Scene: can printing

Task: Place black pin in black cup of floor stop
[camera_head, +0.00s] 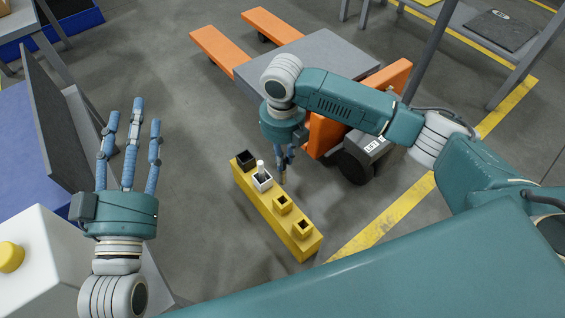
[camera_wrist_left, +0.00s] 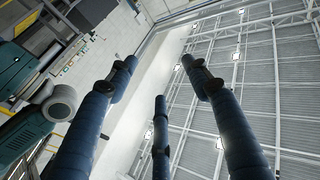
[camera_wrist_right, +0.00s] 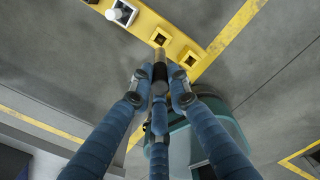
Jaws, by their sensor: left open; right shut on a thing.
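The yellow floor stop (camera_head: 268,210) lies on the floor and carries a row of cups. Its black cup (camera_head: 246,160) is at the far left end and looks empty. My right gripper (camera_head: 284,168) points down over the bar and is shut on a dark pin. The pin (camera_wrist_right: 160,68) sticks out between the fingertips in the right wrist view, near a yellow cup (camera_wrist_right: 160,37). In the head view the pin is mostly hidden by the fingers, to the right of the black cup. My left gripper (camera_head: 131,118) is open and empty, fingers pointing up, far left of the bar.
A white cup (camera_head: 262,184) beside the black one holds a white pin (camera_head: 260,167). Yellow cups (camera_head: 282,204) follow towards the near end. An orange pallet truck (camera_head: 222,50) with a grey load stands behind. A white box (camera_head: 40,255) is at lower left. Floor around the bar is clear.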

